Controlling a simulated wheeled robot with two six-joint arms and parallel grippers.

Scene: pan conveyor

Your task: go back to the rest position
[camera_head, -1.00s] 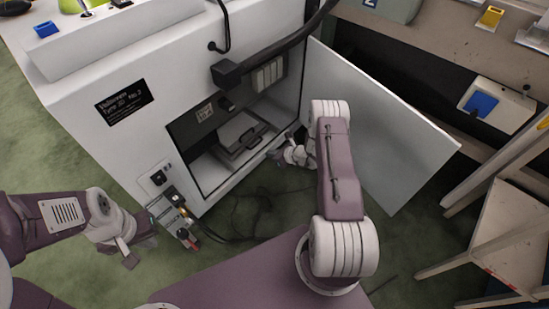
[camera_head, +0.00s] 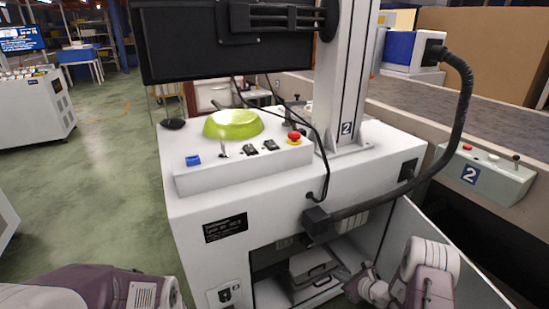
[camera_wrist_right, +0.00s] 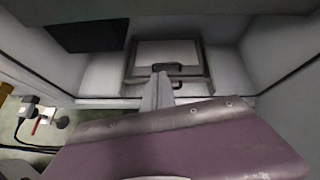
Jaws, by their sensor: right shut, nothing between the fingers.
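My right gripper (camera_head: 347,282) is shut and empty at the open front of the white machine's lower compartment, beside a grey case (camera_head: 311,267) with a dark handle. In the right wrist view the closed fingers (camera_wrist_right: 162,85) point at the same case (camera_wrist_right: 170,53) inside the compartment; a gap between them and the handle is hard to judge. My left arm (camera_head: 100,290) shows only at the bottom left edge; its gripper is out of the picture.
The open white door (camera_head: 438,255) stands right of my right arm. A conveyor (camera_head: 490,130) runs behind. Green floor (camera_head: 110,190) is clear at left.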

